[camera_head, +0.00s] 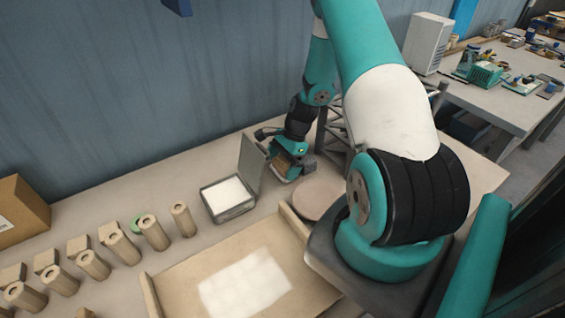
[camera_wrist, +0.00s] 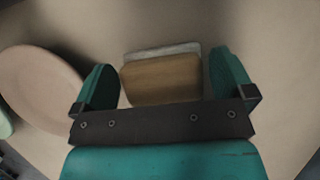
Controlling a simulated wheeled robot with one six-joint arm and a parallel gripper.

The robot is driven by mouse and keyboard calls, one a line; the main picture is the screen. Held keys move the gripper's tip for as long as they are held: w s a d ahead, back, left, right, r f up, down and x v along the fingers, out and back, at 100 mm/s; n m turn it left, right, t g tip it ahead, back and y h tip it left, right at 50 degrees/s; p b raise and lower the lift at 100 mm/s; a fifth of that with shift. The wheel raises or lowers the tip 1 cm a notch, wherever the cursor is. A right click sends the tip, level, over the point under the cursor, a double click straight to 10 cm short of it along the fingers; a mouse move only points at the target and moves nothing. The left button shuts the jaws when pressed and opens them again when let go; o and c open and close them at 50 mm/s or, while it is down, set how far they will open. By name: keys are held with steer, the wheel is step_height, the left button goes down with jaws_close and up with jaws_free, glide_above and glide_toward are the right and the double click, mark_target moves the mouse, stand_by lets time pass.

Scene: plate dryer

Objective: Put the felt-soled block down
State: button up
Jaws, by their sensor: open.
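The felt-soled block (camera_wrist: 160,78) shows in the wrist view as a brown wooden block with a pale grey layer along its far edge. My gripper (camera_wrist: 161,66) is open, with one teal finger on each side of the block. A gap shows between each finger and the block. In the head view my gripper (camera_head: 289,171) is low over the bench, just right of the open-lidded box. The block is mostly hidden there by the gripper. Whether its sole touches the bench, I cannot tell.
A pinkish round plate (camera_head: 316,198) lies beside the gripper; it also shows in the wrist view (camera_wrist: 38,88). The box (camera_head: 231,211) holds a white pad, its lid upright. A wooden tray (camera_head: 172,284) is in front. Several wooden cylinders (camera_head: 122,247) stand left. A rack (camera_head: 331,135) stands behind.

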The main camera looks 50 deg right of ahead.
steer(key=b+v, duration=0.2)
steer(key=v, duration=1)
steer(key=a+r+n, duration=0.2)
steer(key=a+r, duration=0.1)
steer(key=a, duration=0.1)
steer(key=w+a+r+n, duration=0.1)
steer(key=a+r+n, duration=0.2)
steer(key=a, duration=0.2)
steer(key=w+a+r+n, duration=0.1)
steer(key=a+r+n, duration=0.2)
steer(key=a, duration=0.2)
steer(key=shift+g, duration=0.3)
steer(key=s+a+r+n, duration=0.4)
steer(key=s+a+n, duration=0.15)
steer(key=a, duration=0.35)
steer(key=s+a+r+n, duration=0.4)
steer(key=a+n, duration=0.3)
steer(key=a, duration=0.1)
steer(key=s+a+r+n, duration=0.1)
steer(key=s+a+n, duration=0.4)
steer(key=s+n, duration=0.2)
steer(key=shift+s+a+r+g, duration=0.3)
steer(key=shift+s+r, duration=0.1)
steer(key=shift+s, duration=0.65)
steer(key=shift+w, duration=0.15)
